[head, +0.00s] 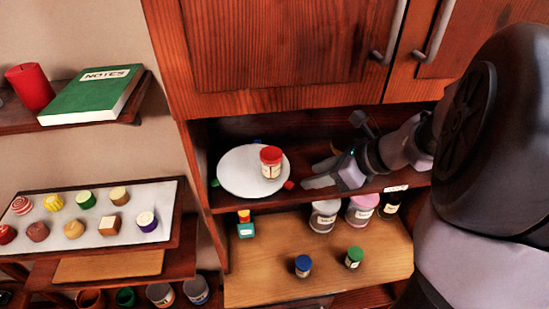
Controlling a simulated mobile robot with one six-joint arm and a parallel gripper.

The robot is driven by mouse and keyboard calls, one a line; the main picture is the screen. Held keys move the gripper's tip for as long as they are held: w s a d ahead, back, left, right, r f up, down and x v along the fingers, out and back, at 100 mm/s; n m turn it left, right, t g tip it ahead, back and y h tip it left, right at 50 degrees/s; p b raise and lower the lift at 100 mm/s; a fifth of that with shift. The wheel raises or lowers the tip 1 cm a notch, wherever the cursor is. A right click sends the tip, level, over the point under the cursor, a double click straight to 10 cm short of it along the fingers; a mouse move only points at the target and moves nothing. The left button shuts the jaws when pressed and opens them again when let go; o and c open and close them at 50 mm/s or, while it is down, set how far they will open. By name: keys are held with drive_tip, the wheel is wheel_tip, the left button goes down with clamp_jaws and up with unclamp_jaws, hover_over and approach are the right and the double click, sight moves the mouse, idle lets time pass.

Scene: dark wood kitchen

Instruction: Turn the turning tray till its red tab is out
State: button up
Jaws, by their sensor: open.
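The turning tray (238,178) is a white round disc on the shelf inside the open cabinet. Its red tab (289,185) sticks out at the right front of the rim, on the side facing my gripper. A green tab (214,183) shows at the left rim and a blue tab (257,142) at the back. A jar with a red lid (271,163) stands upright on the right part of the tray. My gripper (309,176) is open and empty, just right of the red tab, with its fingers pointing left. It looks apart from the tab.
Cabinet doors (280,45) hang above the shelf opening. On the lower board (270,285) stand several jars, including a white one (324,217) and a pink one (361,210). A tray of sweets (175,215) lies at left.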

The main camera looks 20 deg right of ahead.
sight(288, 183)
drive_tip(key=b+x, duration=0.1)
drive_tip(key=x, duration=0.7)
drive_tip(key=shift+b, duration=0.3)
drive_tip(key=shift+c, duration=0.2)
clamp_jaws()
idle(0.7)
